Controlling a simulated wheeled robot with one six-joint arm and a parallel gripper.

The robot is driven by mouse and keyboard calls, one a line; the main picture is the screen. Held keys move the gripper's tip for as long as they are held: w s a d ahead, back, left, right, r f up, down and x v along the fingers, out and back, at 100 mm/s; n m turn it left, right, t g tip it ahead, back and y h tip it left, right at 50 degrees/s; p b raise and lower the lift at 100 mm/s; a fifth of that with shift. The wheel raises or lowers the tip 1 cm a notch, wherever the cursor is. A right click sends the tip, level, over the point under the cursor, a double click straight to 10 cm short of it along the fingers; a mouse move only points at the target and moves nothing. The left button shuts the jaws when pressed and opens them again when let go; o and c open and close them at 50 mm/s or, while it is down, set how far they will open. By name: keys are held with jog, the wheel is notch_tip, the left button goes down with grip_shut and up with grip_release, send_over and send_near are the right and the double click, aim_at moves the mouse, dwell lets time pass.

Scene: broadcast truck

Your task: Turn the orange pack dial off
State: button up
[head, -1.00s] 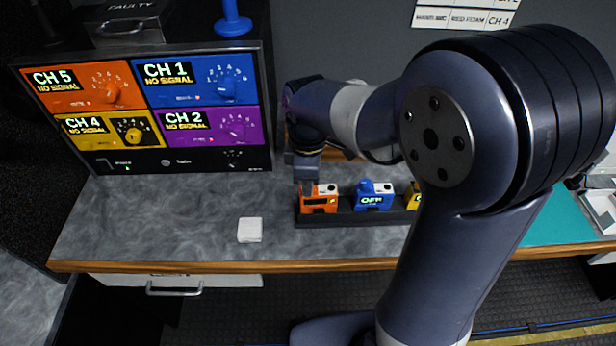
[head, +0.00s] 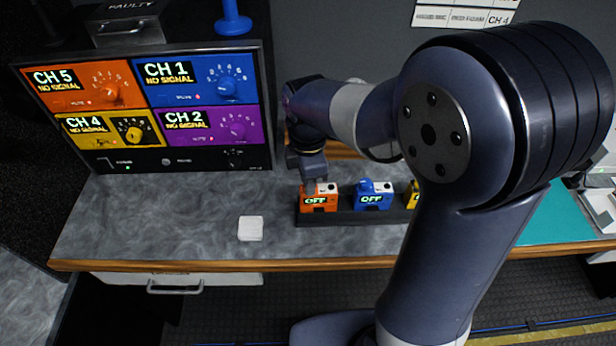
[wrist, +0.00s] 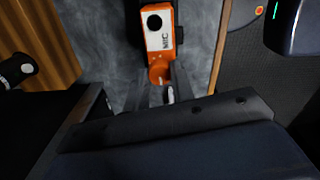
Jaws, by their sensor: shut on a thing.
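The orange pack (head: 318,205) stands at the left end of a dark rack (head: 340,219) on the bench. Its front display reads OFF. My gripper (head: 309,184) is above the pack's left part, fingers pointing down. There my gripper (wrist: 160,84) is shut on the orange dial (wrist: 158,74) at the pack's near end. The fingers partly hide the dial.
A blue pack (head: 373,197), also reading OFF, stands right of the orange one. A yellow pack (head: 412,196) is partly behind my arm. A white block (head: 250,228) lies on the bench (head: 180,215). A four-panel monitor (head: 150,110) stands at the left.

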jog(key=o, duration=1)
jog(key=shift+r, duration=0.1)
notch_tip(320, 180, up, 11)
jog(key=shift+f, duration=0.2)
notch_tip(320, 180, down, 11)
dwell(0.4)
jog(key=shift+r+m, duration=0.1)
jog(key=shift+m, duration=0.2)
